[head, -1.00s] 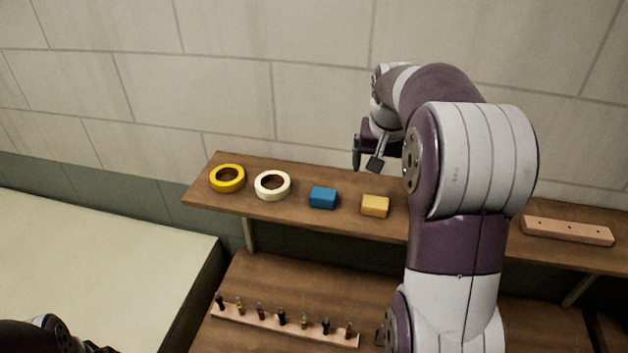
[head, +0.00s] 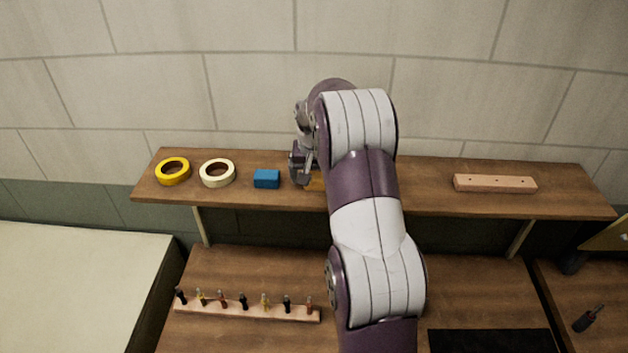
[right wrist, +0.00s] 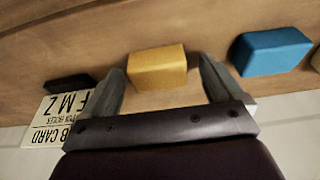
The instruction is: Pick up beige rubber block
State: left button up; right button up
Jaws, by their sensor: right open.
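The beige rubber block (right wrist: 157,68) lies on the wooden shelf, between the two open fingers of my right gripper (right wrist: 160,85) in the right wrist view. It appears apart from both fingers, with more of a gap on the right. In the head view my right gripper (head: 301,178) is low over the shelf, and the block (head: 315,185) is mostly hidden behind the gripper and arm. My left gripper does not show.
A blue block (head: 267,179) lies left of the gripper on the shelf (head: 420,195), then a white ring (head: 217,173) and a yellow ring (head: 173,171). A drilled wooden bar (head: 495,183) lies to the right. A card (right wrist: 58,120) is beside the gripper in the wrist view.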

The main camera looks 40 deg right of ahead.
jog(key=shift+s+r, duration=0.2)
jog(key=shift+s, duration=0.35)
jog(key=shift+c, duration=0.3)
jog(key=shift+w+f, duration=0.1)
jog(key=shift+w, duration=0.1)
jog(key=c, duration=0.6)
jog(key=shift+w+f, duration=0.15)
jog(key=shift+w, duration=0.25)
jog(key=c, duration=0.5)
jog(key=shift+s, duration=0.15)
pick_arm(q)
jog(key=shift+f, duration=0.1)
